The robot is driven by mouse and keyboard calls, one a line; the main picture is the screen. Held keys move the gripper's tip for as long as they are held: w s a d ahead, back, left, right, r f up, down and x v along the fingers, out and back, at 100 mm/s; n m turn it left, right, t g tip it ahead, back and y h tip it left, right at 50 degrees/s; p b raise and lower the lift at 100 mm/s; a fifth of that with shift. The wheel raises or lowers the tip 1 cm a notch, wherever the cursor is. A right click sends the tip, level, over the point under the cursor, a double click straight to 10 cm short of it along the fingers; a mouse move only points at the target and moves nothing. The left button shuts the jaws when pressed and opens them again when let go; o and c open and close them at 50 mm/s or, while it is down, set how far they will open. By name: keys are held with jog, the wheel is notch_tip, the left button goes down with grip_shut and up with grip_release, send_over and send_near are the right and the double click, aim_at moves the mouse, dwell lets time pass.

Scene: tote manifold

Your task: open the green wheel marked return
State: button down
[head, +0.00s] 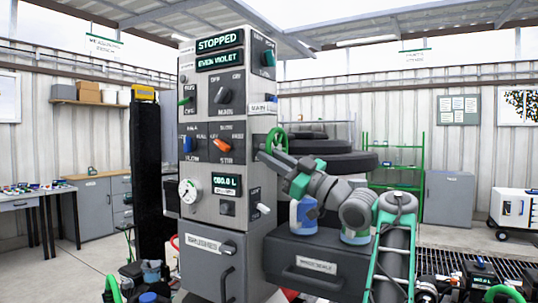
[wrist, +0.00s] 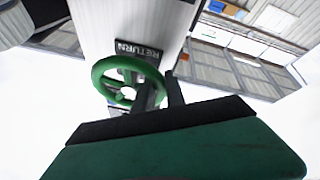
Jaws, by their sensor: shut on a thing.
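The green wheel (wrist: 101,76) is on the column's side face in the wrist view, beside a dark plate reading RETURN (wrist: 138,50), which appears upside down. In the head view the green wheel (head: 277,134) shows as a small arc on the right side of the column, partly hidden by my gripper. My gripper (head: 264,148) reaches it from the right. In the wrist view my gripper (wrist: 163,90) has its dark fingers at the wheel's rim, one inside the ring and one outside, shut on the rim. The exact contact is hard to see.
Below my arm is a dark drawer cabinet (head: 315,262) with a blue-and-white container (head: 303,215) on top. Black tyres (head: 335,163) and green shelving (head: 394,150) stand behind.

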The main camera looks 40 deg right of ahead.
jog(key=shift+w+d+f+n+y, duration=0.15)
jog(key=shift+f+n+y, duration=0.2)
jog(key=shift+n+y, duration=0.3)
jog(key=shift+n, duration=0.25)
jog(key=c, duration=1.7)
grip_release()
jog(key=b+v, duration=0.5)
jog(key=v, duration=0.3)
jog(key=shift+r, duration=0.25)
